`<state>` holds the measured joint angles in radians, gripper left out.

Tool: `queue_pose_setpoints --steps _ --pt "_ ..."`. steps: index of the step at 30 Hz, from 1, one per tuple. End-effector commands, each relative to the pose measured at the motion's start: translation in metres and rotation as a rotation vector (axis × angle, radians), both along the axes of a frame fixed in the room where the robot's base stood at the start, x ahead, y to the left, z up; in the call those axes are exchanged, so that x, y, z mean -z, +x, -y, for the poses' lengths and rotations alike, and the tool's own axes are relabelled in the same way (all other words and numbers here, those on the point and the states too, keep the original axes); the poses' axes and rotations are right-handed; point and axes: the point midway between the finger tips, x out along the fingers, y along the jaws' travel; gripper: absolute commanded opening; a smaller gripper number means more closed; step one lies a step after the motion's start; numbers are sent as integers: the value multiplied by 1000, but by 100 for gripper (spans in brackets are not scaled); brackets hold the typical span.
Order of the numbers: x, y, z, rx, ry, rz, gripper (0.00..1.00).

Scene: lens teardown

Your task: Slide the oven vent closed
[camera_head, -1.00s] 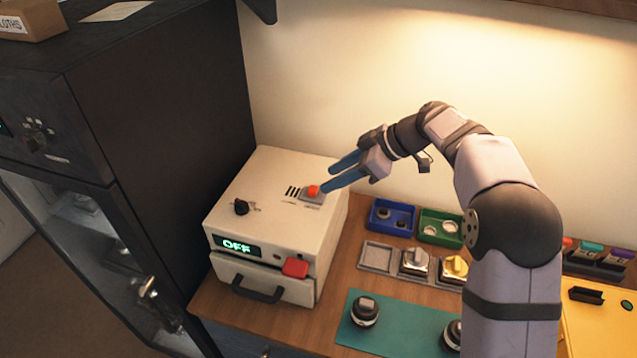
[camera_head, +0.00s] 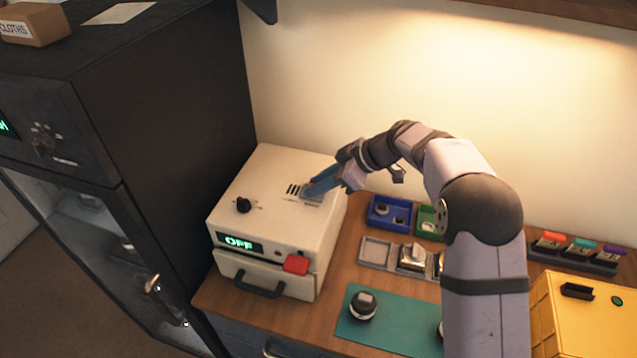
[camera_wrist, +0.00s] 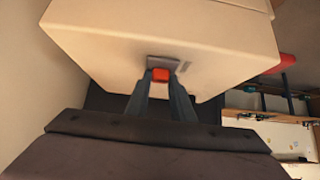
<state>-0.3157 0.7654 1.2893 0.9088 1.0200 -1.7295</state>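The white oven (camera_head: 228,207) stands on the wooden counter with its front display reading OFF. Dark vent slots (camera_head: 293,189) show on its top, with an orange slider knob (camera_head: 308,186) just right of them. My gripper (camera_head: 309,189) reaches in from the right, its blue fingers down at the knob and partly hiding it. In the wrist view the orange knob (camera_wrist: 160,75) sits between the two fingertips (camera_wrist: 160,82), on a grey plate (camera_wrist: 164,61). The fingers look closed about the knob; exact contact is hard to see.
A dark cabinet (camera_head: 170,130) stands close on the left. Blue (camera_head: 375,224) and green trays and a teal mat (camera_head: 385,338) lie to the right.

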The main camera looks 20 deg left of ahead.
Motion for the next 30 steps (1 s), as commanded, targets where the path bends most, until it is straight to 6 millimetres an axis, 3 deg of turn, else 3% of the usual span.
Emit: queue_pose_setpoints --steps 8,18,29,30 --pt "2 0 -5 -1 1 1 0" --pt "3 0 -47 -4 1 4 0" --pt "-1 0 -52 1 3 0 0" --pt "-2 0 -52 1 3 1 29"
